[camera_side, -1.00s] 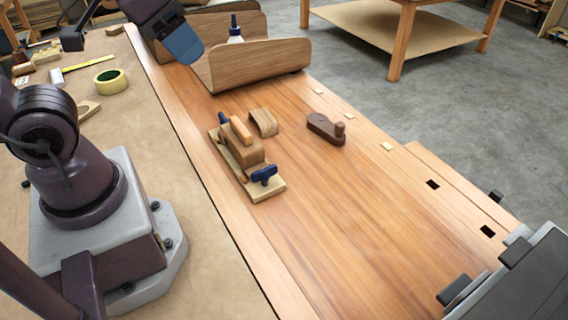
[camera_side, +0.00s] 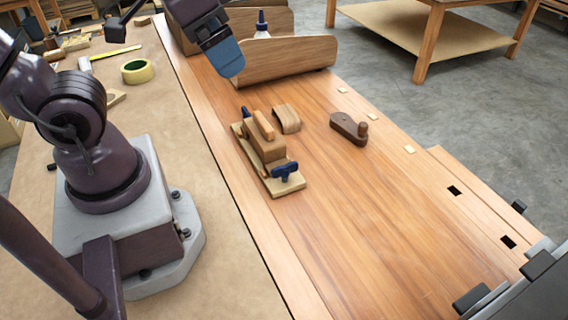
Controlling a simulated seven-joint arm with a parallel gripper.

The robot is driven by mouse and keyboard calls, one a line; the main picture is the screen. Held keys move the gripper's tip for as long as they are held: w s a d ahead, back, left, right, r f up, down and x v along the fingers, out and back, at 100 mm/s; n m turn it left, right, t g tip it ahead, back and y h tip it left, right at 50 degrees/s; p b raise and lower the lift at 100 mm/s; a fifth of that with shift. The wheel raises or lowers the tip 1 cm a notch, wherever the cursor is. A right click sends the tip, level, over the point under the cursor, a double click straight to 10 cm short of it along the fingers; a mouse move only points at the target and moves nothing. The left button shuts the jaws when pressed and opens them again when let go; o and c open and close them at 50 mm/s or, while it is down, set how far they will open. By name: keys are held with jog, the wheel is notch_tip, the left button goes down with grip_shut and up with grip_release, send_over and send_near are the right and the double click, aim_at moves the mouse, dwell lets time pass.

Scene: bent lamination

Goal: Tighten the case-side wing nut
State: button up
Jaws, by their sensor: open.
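A small clamping form (camera_side: 265,150) with wooden blocks on a pale base board lies on the bench. A dark blue wing nut (camera_side: 285,171) is at its near end. A second blue wing nut (camera_side: 246,112) shows partly at its far end, behind the blocks. I cannot tell which is the case-side one, or how tight either is. My gripper (camera_side: 229,62), with blue fingers, is open and empty. It hangs above the bench beyond the form, apart from both wing nuts, in front of the curved wooden panel.
Just beyond my gripper stands a curved wooden panel (camera_side: 290,62), with a glue bottle (camera_side: 262,28) behind it. A bent wood piece (camera_side: 286,118) and a dark wooden tool (camera_side: 349,128) lie right of the form. Yellow tape (camera_side: 137,71) lies at left. The near bench is clear.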

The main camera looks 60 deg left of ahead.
notch_tip(320, 180, down, 4)
jog(key=w+g, duration=0.2)
jog(key=n+g, duration=0.3)
jog(key=n, duration=1.5)
send_near(285, 165)
jog(key=f, duration=0.9)
jog(key=shift+s+d+f, duration=0.15)
jog(key=shift+s+f, duration=0.05)
jog(key=shift+f, duration=0.2)
jog(key=c, duration=0.9)
